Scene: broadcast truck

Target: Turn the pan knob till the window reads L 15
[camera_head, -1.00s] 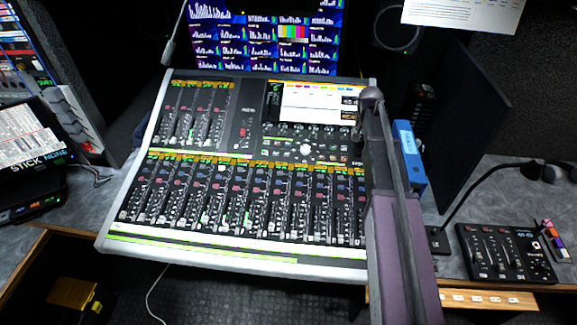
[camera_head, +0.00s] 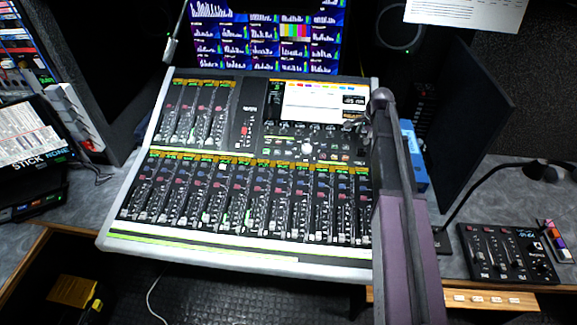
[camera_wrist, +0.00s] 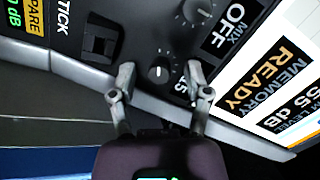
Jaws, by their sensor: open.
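A small dark knob (camera_wrist: 160,73) with a white pointer line sits between the two fingertips of my gripper (camera_wrist: 161,76) in the wrist view. The fingers are open, one on each side of the knob; I cannot tell whether they touch it. A small dark window (camera_wrist: 181,88) beside the knob is partly covered by the right finger; only characters like "15" show, and any letter before them is hidden. In the head view my gripper (camera_head: 356,126) is at the right side of the mixing console (camera_head: 122,232), near its screen, and the knob is too small to make out.
A larger knob (camera_wrist: 197,12) with a "MIX OFF" label (camera_wrist: 229,26) lies above right. A bright screen (camera_wrist: 295,75) reads "MEMORY READY". A black switch (camera_wrist: 101,42) is to the left. A blue binder (camera_head: 413,158) and a small control panel (camera_head: 508,252) stand right of the console.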

